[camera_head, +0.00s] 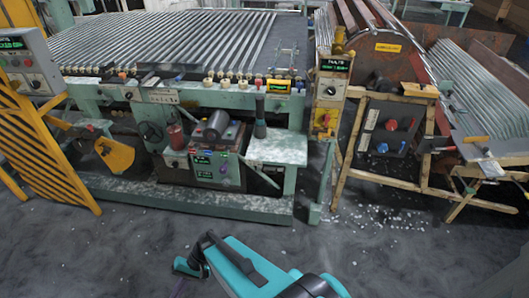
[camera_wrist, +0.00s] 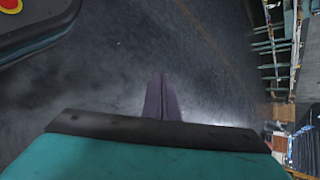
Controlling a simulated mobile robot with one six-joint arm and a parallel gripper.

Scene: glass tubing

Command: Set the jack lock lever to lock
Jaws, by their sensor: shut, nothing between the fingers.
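I cannot tell for sure which part is the jack lock lever. A black-handled upright lever (camera_head: 260,118) stands at the right of the green machine's front, beside a pale green shelf.
The green tube bench (camera_head: 180,40) spans the back with rows of glass tubes. A yellow striped guard (camera_head: 45,140) stands at left. A wooden frame (camera_head: 345,160) and scattered glass bits are at right. The grey floor (camera_head: 400,255) in front is open.

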